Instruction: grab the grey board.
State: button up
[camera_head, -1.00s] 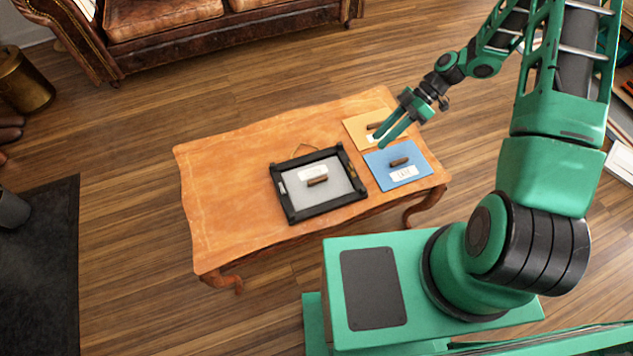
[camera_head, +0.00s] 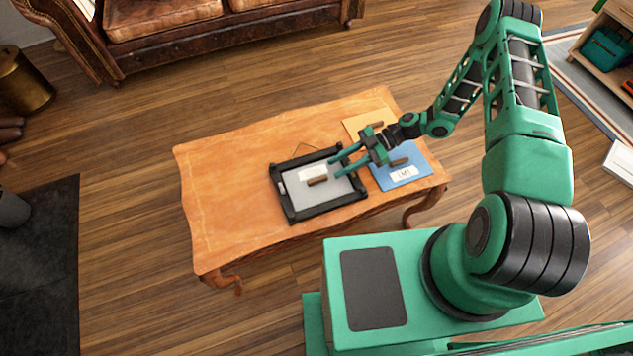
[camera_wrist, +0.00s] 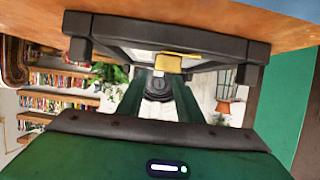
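The grey board (camera_head: 325,197) lies flat inside a black frame (camera_head: 293,213) on the wooden table. It bears a brown handle (camera_head: 317,181) and a white label (camera_head: 312,171). My gripper (camera_head: 336,168) is open, with its two fingers over the right part of the board and pointing left toward the handle. In the wrist view, the black frame (camera_wrist: 160,34) spans the top, and my two fingers (camera_wrist: 158,88) stand apart below a yellowish block (camera_wrist: 168,64). I cannot tell whether the fingers touch anything.
A blue board (camera_head: 412,179) and a yellow board (camera_head: 358,122) lie at the table's right end, each with a brown handle, partly under my gripper. The left part of the table (camera_head: 225,190) is clear. A leather sofa (camera_head: 165,35) stands behind.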

aim_at(321, 178)
jog(key=shift+s+x, duration=0.2)
jog(key=shift+x, duration=3.2)
grip_shut()
